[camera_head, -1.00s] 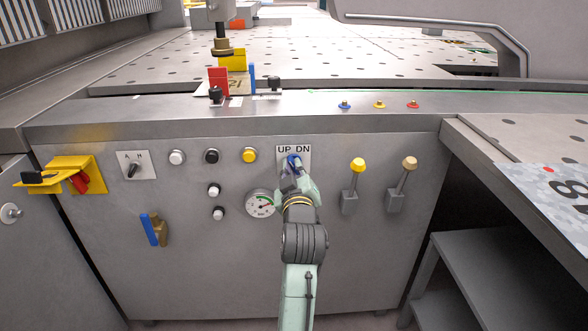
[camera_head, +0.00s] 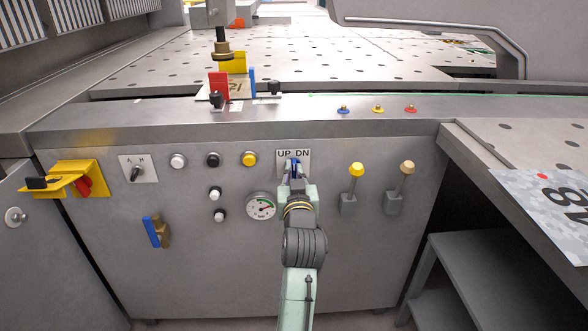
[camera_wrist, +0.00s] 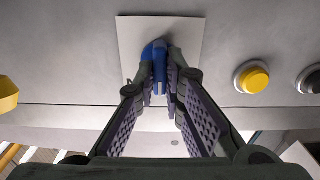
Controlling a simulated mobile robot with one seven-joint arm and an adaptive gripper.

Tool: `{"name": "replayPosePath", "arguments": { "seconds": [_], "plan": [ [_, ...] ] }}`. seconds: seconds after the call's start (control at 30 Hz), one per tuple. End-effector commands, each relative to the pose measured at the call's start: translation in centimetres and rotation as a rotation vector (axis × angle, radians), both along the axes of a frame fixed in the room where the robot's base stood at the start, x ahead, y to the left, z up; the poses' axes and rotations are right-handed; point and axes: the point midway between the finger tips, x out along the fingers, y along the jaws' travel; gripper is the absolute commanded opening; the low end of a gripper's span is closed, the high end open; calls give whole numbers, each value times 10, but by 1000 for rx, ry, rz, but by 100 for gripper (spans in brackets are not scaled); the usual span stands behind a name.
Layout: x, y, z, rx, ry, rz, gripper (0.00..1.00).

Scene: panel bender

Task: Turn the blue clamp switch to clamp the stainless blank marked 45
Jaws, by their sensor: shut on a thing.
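The blue clamp switch (camera_wrist: 153,52) sits on a pale plate (camera_head: 306,156) lettered UP and DN on the front of the grey cabinet. My gripper (camera_head: 296,172) reaches it from below. In the wrist view the fingertips (camera_wrist: 161,84) are closed around the switch's handle, which stands about upright and is partly hidden by them. A marked blank (camera_head: 237,88) lies on the bed behind the cabinet, partly covered by red, yellow and blue parts. Its mark is too small to read surely, and I cannot make out a 45.
Push buttons, a yellow one (camera_head: 249,159) and a gauge (camera_head: 261,206) are left of the switch. Two levers, one yellow-topped (camera_head: 356,170), stand to the right. A patterned sheet (camera_head: 545,193) with large digits lies on the right table. A yellow bracket (camera_head: 92,180) juts out at far left.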

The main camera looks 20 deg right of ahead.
Motion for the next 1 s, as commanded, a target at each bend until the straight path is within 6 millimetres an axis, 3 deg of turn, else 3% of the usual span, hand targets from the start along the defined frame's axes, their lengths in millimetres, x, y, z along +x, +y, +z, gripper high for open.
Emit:
{"name": "replayPosePath", "arguments": {
  "seconds": [0.5, 1.0],
  "plan": [
    [0, -1, 1, 401, -114, 1, 0],
    [-1, -2, 0, 530, -154, 0, 0]
  ]
}}
